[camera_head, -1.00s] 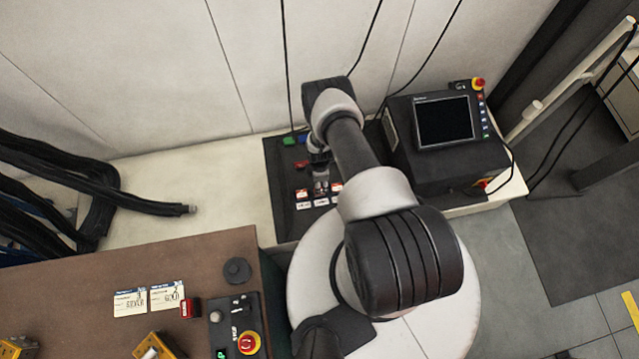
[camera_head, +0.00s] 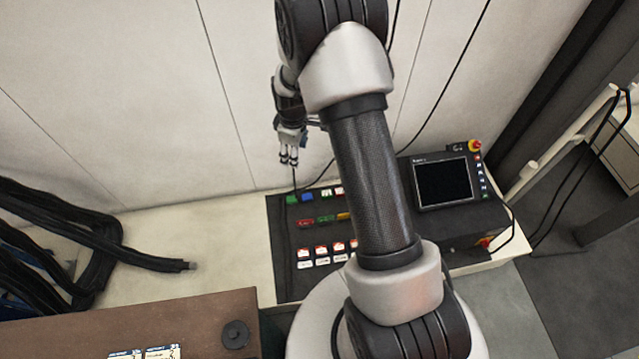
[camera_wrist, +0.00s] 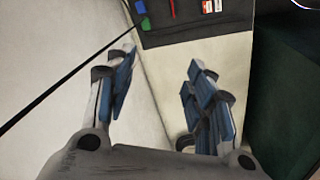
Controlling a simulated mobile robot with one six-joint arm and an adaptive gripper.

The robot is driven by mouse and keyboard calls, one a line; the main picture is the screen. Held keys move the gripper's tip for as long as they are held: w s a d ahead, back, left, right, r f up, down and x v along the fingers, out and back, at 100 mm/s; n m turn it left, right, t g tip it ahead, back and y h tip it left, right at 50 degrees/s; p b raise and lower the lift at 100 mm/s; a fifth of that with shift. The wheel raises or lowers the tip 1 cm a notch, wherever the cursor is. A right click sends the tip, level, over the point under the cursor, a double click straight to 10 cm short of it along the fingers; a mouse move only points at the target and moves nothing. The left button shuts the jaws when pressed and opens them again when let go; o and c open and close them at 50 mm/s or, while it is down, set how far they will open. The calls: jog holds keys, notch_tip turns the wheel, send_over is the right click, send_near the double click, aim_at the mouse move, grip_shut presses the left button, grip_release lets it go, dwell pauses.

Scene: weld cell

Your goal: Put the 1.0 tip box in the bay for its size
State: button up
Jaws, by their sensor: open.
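My gripper (camera_head: 289,160) hangs fingers-down, open and empty, in the air behind the black mat (camera_head: 284,272). In the wrist view its two blue-padded fingers (camera_wrist: 160,78) stand apart with nothing between them. On the mat, a front row of small red-and-white boxes (camera_head: 304,254) stands behind white labels (camera_head: 305,264). Size markings are too small to read, so I cannot tell which box is 1.0. My arm hides the mat's right part.
A black unit with a screen (camera_head: 441,183) and red knob stands right of the mat. Thick black cables (camera_head: 130,258) lie on the pale bench (camera_head: 215,240) at left. A brown table (camera_head: 190,318) with a black round knob (camera_head: 236,334) is at lower left. Thin cables hang behind.

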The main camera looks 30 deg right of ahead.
jog(key=s+a+r+m, duration=0.1)
jog(key=s+a+r, duration=0.15)
jog(key=r, duration=0.55)
jog(key=s+a+r+m+t, duration=0.1)
jog(key=s+r+m, duration=0.1)
jog(key=s+r, duration=0.35)
jog(key=s+a+r+m, duration=0.1)
jog(key=s+r, duration=0.1)
jog(key=r, duration=0.7)
jog(key=s+a+r+m+t, duration=0.1)
jog(key=s+a+r+m, duration=0.1)
jog(key=s, duration=0.8)
jog(key=s+a+r+m, duration=0.2)
jog(key=s+r, duration=0.3)
jog(key=s, duration=0.5)
jog(key=shift+s+m+t, duration=0.2)
jog(key=shift+m+t, duration=0.2)
jog(key=shift+r, duration=0.1)
